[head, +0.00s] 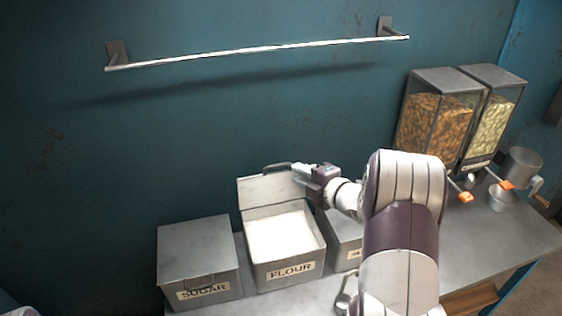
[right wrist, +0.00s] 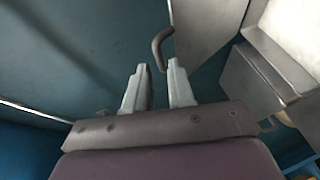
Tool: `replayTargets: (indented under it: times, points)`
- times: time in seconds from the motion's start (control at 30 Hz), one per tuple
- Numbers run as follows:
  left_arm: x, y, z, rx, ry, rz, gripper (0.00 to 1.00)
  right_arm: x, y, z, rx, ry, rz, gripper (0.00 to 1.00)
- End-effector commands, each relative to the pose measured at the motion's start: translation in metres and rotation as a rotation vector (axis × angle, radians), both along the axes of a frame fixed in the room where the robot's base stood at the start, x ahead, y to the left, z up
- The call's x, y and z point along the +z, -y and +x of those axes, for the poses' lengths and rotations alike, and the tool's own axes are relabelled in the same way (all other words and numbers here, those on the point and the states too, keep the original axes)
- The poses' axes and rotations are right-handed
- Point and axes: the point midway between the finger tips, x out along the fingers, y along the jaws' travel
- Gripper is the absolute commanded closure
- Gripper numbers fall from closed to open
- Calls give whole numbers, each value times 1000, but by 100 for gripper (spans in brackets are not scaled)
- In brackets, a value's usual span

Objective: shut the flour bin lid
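The flour bin (head: 290,270) is a grey metal box labelled FLOUR, full of white flour. Its lid (head: 262,190) stands raised at the back, near the wall, with a dark curved handle (head: 277,168) at its top edge. My right gripper (head: 296,169) is at the lid's upper right, close to the handle. Contact cannot be told. The lid (right wrist: 203,25) also shows there. My left gripper is out of view.
A closed sugar bin (head: 198,260) stands to the left and another grey bin (head: 343,240) to the right, partly behind my right arm. Two dispensers (head: 436,112) and metal cups (head: 520,163) stand at the right. A rail (head: 258,49) runs along the wall above.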

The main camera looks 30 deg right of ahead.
Motion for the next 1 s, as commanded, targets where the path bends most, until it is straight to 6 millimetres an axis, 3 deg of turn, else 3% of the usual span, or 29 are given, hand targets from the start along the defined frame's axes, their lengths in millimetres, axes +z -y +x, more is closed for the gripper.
replayTargets:
  times: [0.2,0.4,0.77,0.83,1.0]
  points:
    - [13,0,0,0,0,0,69,-8,-9,46,3,-1,1,77]
    - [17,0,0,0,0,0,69,-14,-12,67,0,0,-1,77]
    - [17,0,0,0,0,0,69,-16,-13,71,0,1,-1,77]
    - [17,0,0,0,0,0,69,-16,-13,71,0,1,-1,100]
    - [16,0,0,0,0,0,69,-16,-13,71,-1,1,-1,100]
